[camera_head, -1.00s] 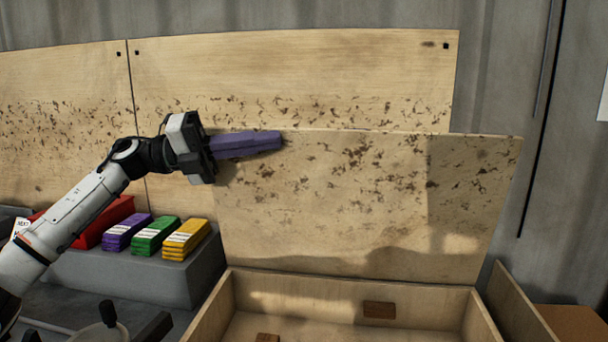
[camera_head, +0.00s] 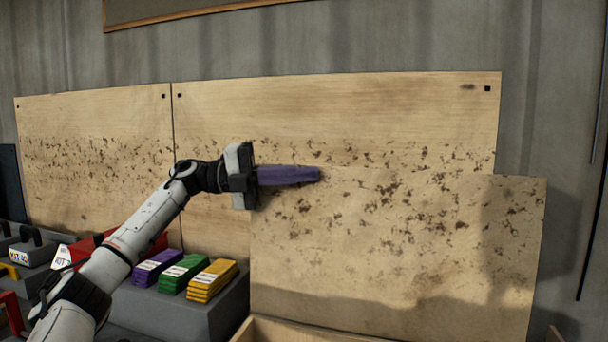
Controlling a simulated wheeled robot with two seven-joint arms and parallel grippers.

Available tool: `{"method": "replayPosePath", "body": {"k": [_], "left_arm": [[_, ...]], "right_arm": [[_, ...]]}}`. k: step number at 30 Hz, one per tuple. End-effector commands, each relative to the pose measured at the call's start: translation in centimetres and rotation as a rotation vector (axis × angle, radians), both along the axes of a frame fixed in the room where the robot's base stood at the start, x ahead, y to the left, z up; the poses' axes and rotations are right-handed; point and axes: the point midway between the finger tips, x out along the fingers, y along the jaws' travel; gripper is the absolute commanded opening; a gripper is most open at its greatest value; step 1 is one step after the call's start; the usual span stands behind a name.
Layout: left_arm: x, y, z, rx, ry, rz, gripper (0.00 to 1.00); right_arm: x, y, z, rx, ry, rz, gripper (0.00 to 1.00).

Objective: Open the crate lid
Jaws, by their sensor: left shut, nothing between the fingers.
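The crate lid (camera_head: 400,245) is a speckled wooden panel standing upright at the back of the crate. Only a little of the wooden crate (camera_head: 290,330) shows at the bottom edge. My left gripper (camera_head: 316,174) has long purple fingers, shut and empty, pointing right. They lie at the lid's upper left edge, in front of the wall boards; I cannot tell whether they touch the lid. My right gripper is not in view.
Purple blocks (camera_head: 158,267), green blocks (camera_head: 184,273) and yellow blocks (camera_head: 212,279) lie in stacks on a grey ledge (camera_head: 190,312) left of the lid. A red box (camera_head: 152,248) is partly behind my left arm. Wooden boards (camera_head: 340,110) line the wall behind.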

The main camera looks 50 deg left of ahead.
Motion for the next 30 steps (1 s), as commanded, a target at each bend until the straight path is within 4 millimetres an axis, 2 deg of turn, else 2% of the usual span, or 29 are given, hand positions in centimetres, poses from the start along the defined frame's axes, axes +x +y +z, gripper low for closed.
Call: {"method": "replayPosePath", "body": {"k": [8,21,30], "left_arm": [[-0.7,0.7,-0.3,0.0,0.0,0.001,0.0],[-6.8,5.7,-0.5,-0.001,-0.003,0.003,0.0],[-8.0,6.6,-0.5,0.0,0.0,0.0,0.0]], "right_arm": [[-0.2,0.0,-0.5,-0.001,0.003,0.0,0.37],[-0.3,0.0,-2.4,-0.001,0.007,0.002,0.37],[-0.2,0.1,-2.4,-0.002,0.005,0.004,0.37]]}}
